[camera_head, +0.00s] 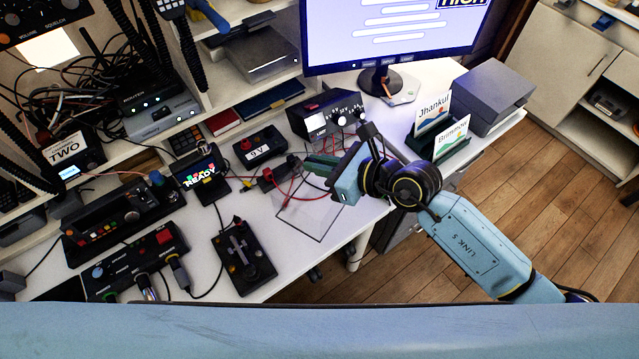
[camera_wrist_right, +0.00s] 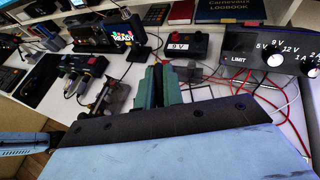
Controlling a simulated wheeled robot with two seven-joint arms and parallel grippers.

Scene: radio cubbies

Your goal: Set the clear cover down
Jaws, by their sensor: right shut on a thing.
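The clear cover (camera_head: 308,218) shows in the head view as a thin, see-through square with dark edges. It appears over the front part of the white desk, just below my right gripper. My right gripper (camera_head: 318,166) is shut on the cover's edge, as far as I can tell; the contact itself is hard to see. In the wrist view the green fingers of my right gripper (camera_wrist_right: 163,82) are close together, pointing towards the desk, and the cover is hard to make out. I cannot tell whether the cover touches the desk. My left gripper is not in view.
Red leads (camera_head: 291,190) lie beside and behind the cover. A black power supply (camera_head: 328,117) and a 9V box (camera_head: 260,146) stand behind. A black key unit (camera_head: 243,257) is to the left. A card holder (camera_head: 440,142) is to the right. The desk's front edge is close.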

